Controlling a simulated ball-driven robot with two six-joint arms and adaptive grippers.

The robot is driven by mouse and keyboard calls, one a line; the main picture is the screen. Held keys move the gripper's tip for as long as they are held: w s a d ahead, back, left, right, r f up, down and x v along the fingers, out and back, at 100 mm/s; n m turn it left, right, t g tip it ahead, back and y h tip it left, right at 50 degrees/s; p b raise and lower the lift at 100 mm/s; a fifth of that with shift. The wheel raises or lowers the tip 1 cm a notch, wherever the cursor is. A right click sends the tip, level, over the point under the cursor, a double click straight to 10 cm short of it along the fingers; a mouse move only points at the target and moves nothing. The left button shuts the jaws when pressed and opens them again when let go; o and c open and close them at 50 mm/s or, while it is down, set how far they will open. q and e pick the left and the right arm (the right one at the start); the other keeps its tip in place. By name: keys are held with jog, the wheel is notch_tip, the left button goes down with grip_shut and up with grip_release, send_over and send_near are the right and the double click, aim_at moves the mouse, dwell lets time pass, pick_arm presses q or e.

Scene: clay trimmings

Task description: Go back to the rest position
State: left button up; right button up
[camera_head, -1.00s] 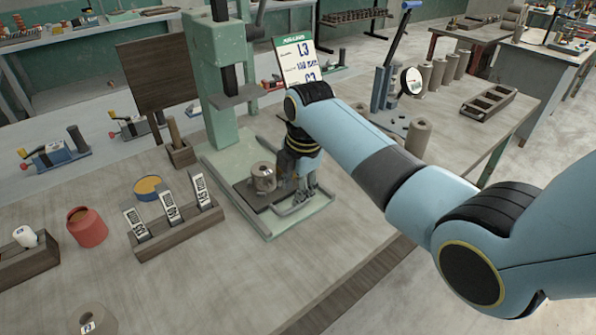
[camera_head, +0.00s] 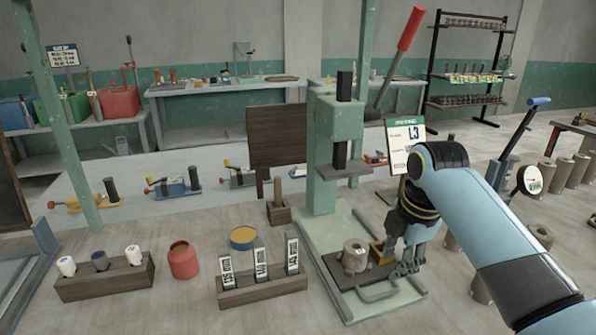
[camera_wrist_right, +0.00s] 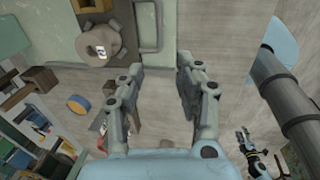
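My right gripper (camera_head: 408,268) is low at the right side of the green press, over or beside its base plate (camera_head: 340,225). In the right wrist view, the gripper's (camera_wrist_right: 160,65) two fingers stand apart with nothing between them. A grey clay-coloured cylinder with a hole and a label (camera_head: 355,255) sits on the press base, left of the gripper and apart from it. It also shows in the right wrist view (camera_wrist_right: 100,43).
The press column (camera_head: 335,140) and red-handled lever (camera_head: 400,55) rise beside my right arm. A sign (camera_head: 403,140) stands behind the arm. A gauge rack (camera_head: 262,290), red pot (camera_head: 184,262) and yellow-topped tin (camera_head: 243,238) stand left. Brown cylinders (camera_head: 541,238) stand right.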

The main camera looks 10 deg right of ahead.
jog(key=s+r+m+t+h, duration=0.1)
jog(key=s+r+m, duration=0.1)
jog(key=s+m, duration=0.95)
jog(key=s+r+m+t, duration=0.15)
jog(key=s+m, duration=0.55)
jog(key=s, duration=0.9)
jog(key=s+d+f+g+b, duration=0.2)
jog(key=f+b, duration=0.7)
jog(key=f, duration=2.4)
jog(key=s+d+f+b, duration=0.1)
jog(key=s+f+b, duration=0.3)
jog(key=s+f, duration=0.5)
jog(key=s+d+f+g+b, duration=0.1)
jog(key=s+f+b, duration=0.2)
jog(key=s+f, duration=0.6)
notch_tip(320, 180, down, 8)
jog(key=shift+s+m+b, duration=0.35)
jog(key=shift+s, duration=0.05)
jog(key=shift+d+g, duration=0.1)
jog(key=shift+g, duration=0.25)
